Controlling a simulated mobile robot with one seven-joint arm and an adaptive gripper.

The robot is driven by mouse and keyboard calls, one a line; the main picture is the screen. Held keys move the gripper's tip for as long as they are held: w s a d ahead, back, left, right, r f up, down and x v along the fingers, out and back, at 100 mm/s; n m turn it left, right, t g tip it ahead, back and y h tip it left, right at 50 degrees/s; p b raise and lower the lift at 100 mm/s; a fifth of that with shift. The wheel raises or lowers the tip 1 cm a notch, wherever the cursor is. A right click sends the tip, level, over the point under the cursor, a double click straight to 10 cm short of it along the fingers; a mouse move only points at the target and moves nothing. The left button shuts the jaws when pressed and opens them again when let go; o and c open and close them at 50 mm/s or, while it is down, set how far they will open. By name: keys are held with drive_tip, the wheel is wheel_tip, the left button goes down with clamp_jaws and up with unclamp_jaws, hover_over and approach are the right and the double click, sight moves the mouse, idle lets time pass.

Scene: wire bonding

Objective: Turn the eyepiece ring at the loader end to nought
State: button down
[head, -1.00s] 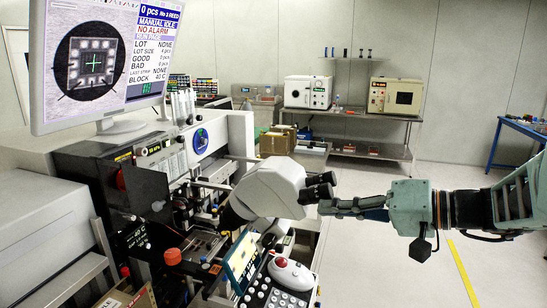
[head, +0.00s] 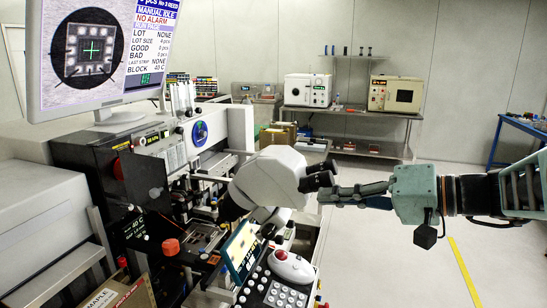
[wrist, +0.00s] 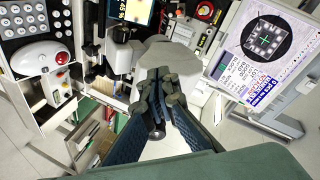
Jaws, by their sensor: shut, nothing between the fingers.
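The white microscope head (head: 268,178) stands over the bonder, with two black eyepieces (head: 319,174) side by side pointing right. It also shows in the wrist view (wrist: 176,52), beyond my fingers. My gripper (head: 324,194) reaches in from the right with its fingers closed together and empty. Its tips are right at the nearer eyepiece, just below it in the picture; I cannot tell whether they touch. In the wrist view my gripper (wrist: 160,76) covers much of the eyepieces. The ring's scale and setting are too small to read.
A monitor (head: 110,50) stands at upper left. Below the microscope are a keypad (head: 283,292) and a white mouse-like control with a red button (head: 292,267). A bench with two ovens (head: 308,90) stands behind. The floor (head: 385,265) at right is clear.

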drive_tip(key=w+v, duration=0.1)
drive_tip(key=v, duration=0.5)
drive_tip(key=shift+d+r, duration=0.2)
drive_tip(key=shift+r, duration=0.1)
